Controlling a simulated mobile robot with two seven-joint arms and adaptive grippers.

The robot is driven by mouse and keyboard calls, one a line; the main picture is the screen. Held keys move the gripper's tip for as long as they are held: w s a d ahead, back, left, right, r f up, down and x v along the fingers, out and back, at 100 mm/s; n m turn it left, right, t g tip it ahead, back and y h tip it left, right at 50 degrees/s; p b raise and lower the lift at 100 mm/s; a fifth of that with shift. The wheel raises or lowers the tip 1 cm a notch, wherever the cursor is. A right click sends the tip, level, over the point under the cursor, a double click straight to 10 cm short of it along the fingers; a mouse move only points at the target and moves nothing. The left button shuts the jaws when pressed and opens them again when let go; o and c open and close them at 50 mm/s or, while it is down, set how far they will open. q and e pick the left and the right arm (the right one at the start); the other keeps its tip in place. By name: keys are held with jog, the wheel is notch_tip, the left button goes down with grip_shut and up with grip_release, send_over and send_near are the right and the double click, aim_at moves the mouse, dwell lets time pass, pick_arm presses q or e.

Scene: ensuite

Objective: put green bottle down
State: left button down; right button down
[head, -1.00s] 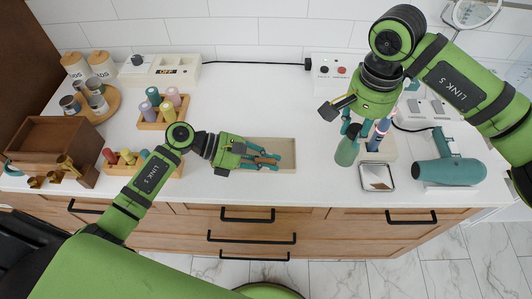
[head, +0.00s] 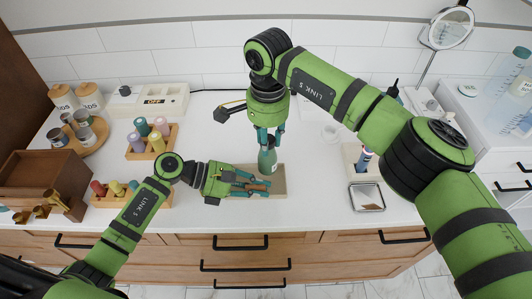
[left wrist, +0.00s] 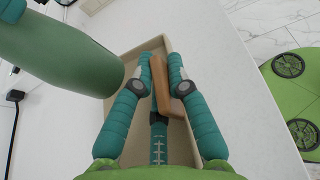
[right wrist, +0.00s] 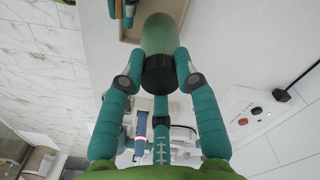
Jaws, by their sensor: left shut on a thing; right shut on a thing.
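The green bottle (head: 267,161) hangs neck-up under my right gripper (head: 266,136), which is shut on its black cap (right wrist: 160,74). The bottle is at the beige tray (head: 279,190) on the counter, just behind my left gripper (head: 262,185). I cannot tell if its base touches anything. In the left wrist view the bottle (left wrist: 60,55) is large and close, overlapping one side of the tray (left wrist: 158,44). My left gripper is shut on a brown, wooden-looking piece (left wrist: 160,86) over the tray; the fingers hide part of it.
A rack of coloured bottles (head: 153,139) and a lower rack (head: 127,190) stand left. A holder with a tube (head: 365,158) and a small square mirror-like dish (head: 367,197) are right. The counter between the tray and the dish is clear.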

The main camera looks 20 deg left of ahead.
jog(key=shift+f, duration=2)
jog(key=c, duration=0.9)
grip_release()
jog(key=shift+f, duration=0.15)
notch_tip(320, 180, up, 12)
jog(key=shift+r, duration=0.2)
pick_arm(q)
jog(key=c, duration=1.1)
grip_release()
jog(key=shift+c, duration=0.2)
pick_arm(e)
jog(key=shift+s, duration=0.1)
